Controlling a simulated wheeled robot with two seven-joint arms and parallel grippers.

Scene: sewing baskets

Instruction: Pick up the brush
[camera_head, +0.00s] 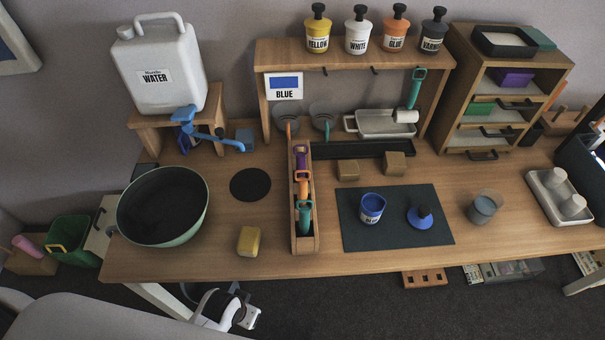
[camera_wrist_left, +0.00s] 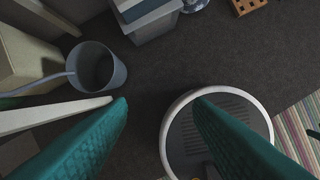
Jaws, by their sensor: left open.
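A narrow wooden rack (camera_head: 315,222) stands in the middle of the table and holds several upright-handled tools in a row. Their handles are purple (camera_head: 300,154), orange (camera_head: 303,180) and teal (camera_head: 304,212). The tools' lower ends are hidden in the rack, so I cannot tell which one is the brush. My left gripper (camera_wrist_left: 160,103) is open and empty in the left wrist view, its two teal fingers over the dark floor. In the head view, white and dark arm parts show below the table's front edge, apart from the rack. My right gripper is not in view.
A large bowl (camera_head: 162,205), yellow sponge (camera_head: 249,241) and black disc (camera_head: 250,184) lie left of the rack. A dark mat (camera_head: 395,238) with a blue paint jar (camera_head: 372,208) lies right. A grey bucket (camera_wrist_left: 97,68) stands on the floor.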

